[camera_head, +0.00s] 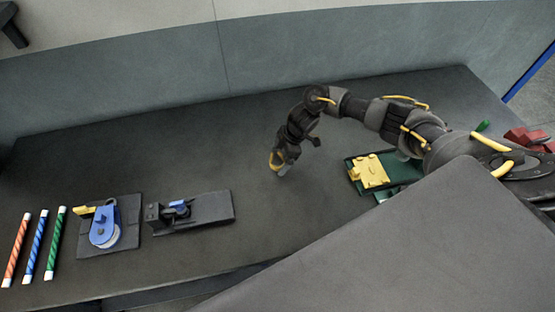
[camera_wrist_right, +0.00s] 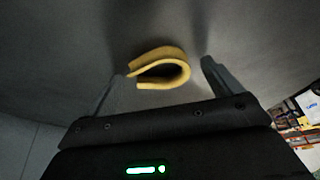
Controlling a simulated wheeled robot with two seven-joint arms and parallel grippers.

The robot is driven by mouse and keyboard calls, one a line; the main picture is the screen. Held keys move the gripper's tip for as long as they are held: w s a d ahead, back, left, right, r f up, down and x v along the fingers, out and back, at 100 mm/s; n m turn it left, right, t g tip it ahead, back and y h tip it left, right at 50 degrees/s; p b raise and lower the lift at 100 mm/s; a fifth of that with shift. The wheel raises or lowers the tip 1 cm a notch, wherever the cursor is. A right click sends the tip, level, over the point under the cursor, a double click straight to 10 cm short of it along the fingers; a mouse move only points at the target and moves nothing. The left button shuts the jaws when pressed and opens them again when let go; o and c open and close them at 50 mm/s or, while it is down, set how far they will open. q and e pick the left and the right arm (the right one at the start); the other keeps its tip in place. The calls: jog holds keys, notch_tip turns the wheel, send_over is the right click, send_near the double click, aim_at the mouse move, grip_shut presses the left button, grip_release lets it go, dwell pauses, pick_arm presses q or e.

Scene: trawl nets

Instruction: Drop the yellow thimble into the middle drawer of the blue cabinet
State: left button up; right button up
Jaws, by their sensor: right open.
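The yellow thimble (camera_wrist_right: 160,53) is a U-shaped band in the right wrist view, lying against a dark grey surface. That gripper is open. In the head view my right gripper (camera_head: 281,165) points down over the middle of the dark table, with a bit of yellow beside its fingers. No blue cabinet with drawers can be made out in either view. My left gripper is not in view.
On the dark table (camera_head: 190,140) at the left lie striped rods (camera_head: 38,245), a blue pulley on a dark plate (camera_head: 107,225) and a dark block on a plate (camera_head: 190,211). A yellow part (camera_head: 369,172) sits on a green base at right, near my right arm.

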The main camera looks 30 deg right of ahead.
jog(key=shift+c, duration=0.4)
jog(key=c, duration=1)
jog(key=shift+r, duration=0.15)
